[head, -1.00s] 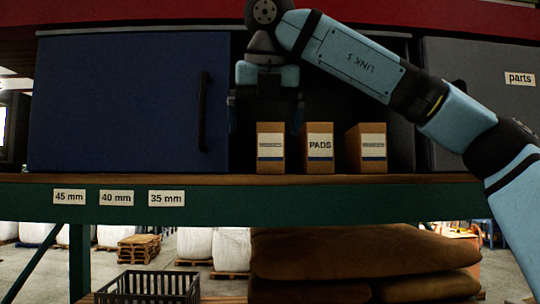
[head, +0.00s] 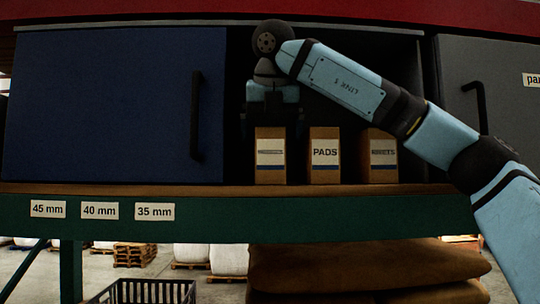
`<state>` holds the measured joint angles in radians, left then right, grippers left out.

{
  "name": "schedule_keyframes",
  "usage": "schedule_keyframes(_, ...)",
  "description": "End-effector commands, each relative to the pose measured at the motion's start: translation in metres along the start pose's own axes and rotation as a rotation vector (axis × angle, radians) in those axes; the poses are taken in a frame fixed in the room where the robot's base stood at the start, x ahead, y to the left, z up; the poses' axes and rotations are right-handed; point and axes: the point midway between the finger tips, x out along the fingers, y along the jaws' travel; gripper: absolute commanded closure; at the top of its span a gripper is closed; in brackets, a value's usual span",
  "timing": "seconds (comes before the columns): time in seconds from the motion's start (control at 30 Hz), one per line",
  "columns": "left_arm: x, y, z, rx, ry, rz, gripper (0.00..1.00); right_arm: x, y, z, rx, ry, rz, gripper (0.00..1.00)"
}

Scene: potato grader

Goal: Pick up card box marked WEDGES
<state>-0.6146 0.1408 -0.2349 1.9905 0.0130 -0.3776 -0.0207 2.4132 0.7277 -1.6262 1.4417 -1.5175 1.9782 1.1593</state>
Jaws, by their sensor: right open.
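Three brown card boxes stand upright in a row in the open compartment. The left box (head: 270,165) has a white label whose word I cannot read. The middle box (head: 324,168) reads PADS. The right box (head: 380,172) has a partly shaded label that seems to end in "ETS". No label legibly reads WEDGES. My right gripper (head: 272,122) is open and points down at the left box, close to its top. Its dark fingers are hard to make out against the dark interior, and I cannot tell whether they touch the box. My left gripper is out of view.
A blue door panel (head: 100,110) with a dark handle covers the shelf's left side. A grey door (head: 500,70) stands at the right. The green shelf edge (head: 300,222) carries size labels. Sacks (head: 360,268) and a dark crate (head: 145,292) are below.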

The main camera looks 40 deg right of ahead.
Motion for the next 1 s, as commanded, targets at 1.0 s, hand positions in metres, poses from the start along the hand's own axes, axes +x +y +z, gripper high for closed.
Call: schedule_keyframes(1.0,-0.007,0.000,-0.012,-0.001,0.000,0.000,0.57,0.032,0.000,0.029,-0.001,0.000,-0.001,0.09)
